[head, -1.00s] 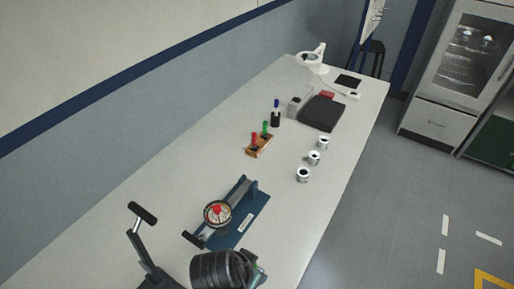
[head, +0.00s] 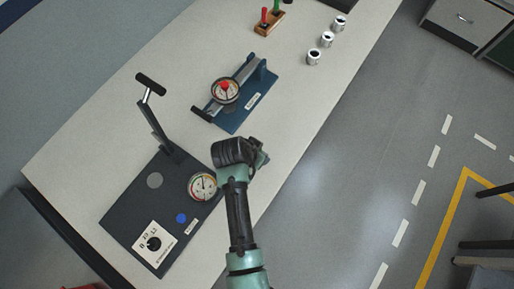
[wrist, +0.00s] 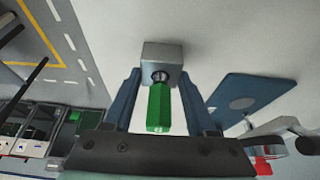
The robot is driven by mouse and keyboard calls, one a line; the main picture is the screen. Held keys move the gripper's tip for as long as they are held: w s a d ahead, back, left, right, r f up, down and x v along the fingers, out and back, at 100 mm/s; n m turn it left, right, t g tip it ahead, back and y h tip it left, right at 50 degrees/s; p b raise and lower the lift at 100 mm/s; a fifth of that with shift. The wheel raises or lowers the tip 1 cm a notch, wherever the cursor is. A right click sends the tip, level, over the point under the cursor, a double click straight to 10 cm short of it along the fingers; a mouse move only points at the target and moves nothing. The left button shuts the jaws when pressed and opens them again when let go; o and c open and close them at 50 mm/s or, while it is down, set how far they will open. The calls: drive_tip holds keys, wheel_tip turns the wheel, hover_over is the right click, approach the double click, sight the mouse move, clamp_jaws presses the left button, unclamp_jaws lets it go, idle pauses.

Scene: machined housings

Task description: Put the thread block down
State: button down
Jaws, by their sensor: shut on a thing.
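In the wrist view my gripper (wrist: 160,85) has its two blue fingers shut on the thread block (wrist: 162,54), a grey metal block at the fingertips. A green-handled gauge (wrist: 158,108) sits in the round hole of the block and points toward the camera. The pale table surface lies behind the block; I cannot tell whether the block touches it. In the head view my arm reaches over the table's right edge, and its dark wrist hides the fingers and the block.
A blue fixture with a dial (head: 240,95) stands just beyond my arm. A dark lever press with a gauge (head: 150,205) stands to the left. A wooden rack (head: 268,24) with red and green gauges and three metal cups (head: 327,40) are farther back.

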drive_tip(key=shift+w+f, duration=0.1)
drive_tip(key=shift+f, duration=0.15)
drive_tip(key=shift+c, duration=1)
unclamp_jaws()
